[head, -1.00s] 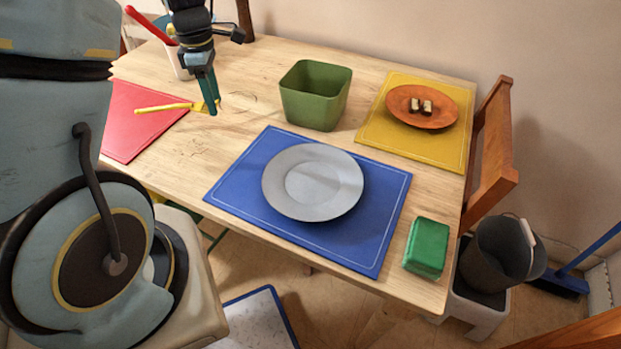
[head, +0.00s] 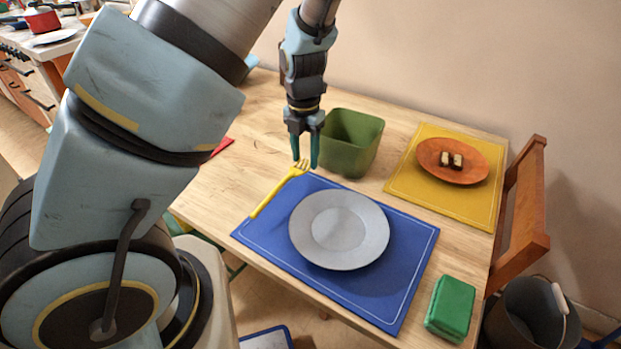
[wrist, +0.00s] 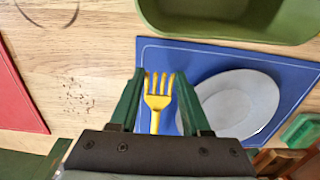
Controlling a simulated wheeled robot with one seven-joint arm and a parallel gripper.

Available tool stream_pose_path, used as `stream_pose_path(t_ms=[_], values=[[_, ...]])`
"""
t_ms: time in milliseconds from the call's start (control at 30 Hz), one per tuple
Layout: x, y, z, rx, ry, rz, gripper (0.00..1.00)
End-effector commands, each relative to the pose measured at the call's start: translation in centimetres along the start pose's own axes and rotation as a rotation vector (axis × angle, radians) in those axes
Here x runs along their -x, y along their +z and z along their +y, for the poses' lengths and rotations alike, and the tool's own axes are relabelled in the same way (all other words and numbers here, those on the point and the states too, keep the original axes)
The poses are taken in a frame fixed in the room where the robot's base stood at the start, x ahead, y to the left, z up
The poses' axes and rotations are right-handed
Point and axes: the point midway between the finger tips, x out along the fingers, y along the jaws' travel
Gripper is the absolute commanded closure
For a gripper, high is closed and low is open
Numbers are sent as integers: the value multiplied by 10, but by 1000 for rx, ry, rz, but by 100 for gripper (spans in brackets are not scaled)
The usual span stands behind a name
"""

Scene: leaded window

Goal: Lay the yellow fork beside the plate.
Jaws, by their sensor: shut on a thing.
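The yellow fork (head: 278,189) is held at its tine end by my gripper (head: 304,164), with its handle slanting down to the left over the left edge of the blue placemat (head: 388,307). The grey plate (head: 339,230) lies on that mat, to the right of the fork and apart from it. In the wrist view the fork (wrist: 157,101) shows between the two green fingers of my gripper (wrist: 160,77), with the plate (wrist: 240,105) to its right. The lower handle is hidden there. I cannot tell whether the fork touches the mat.
A green bin (head: 350,142) stands just right of my gripper, behind the blue mat. A yellow mat (head: 405,188) with an orange plate (head: 452,161) lies at the right. A green box (head: 450,309) is at the front right. Bare table lies left of the blue mat.

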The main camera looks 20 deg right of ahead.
Motion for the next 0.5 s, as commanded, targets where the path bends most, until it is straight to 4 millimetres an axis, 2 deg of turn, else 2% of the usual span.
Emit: stream_pose_path(t_ms=[167,367,500], values=[[-14,0,0,0,0,0,100],[-41,-1,1,1,0,2,100],[-44,0,0,-1,0,-2,100]])
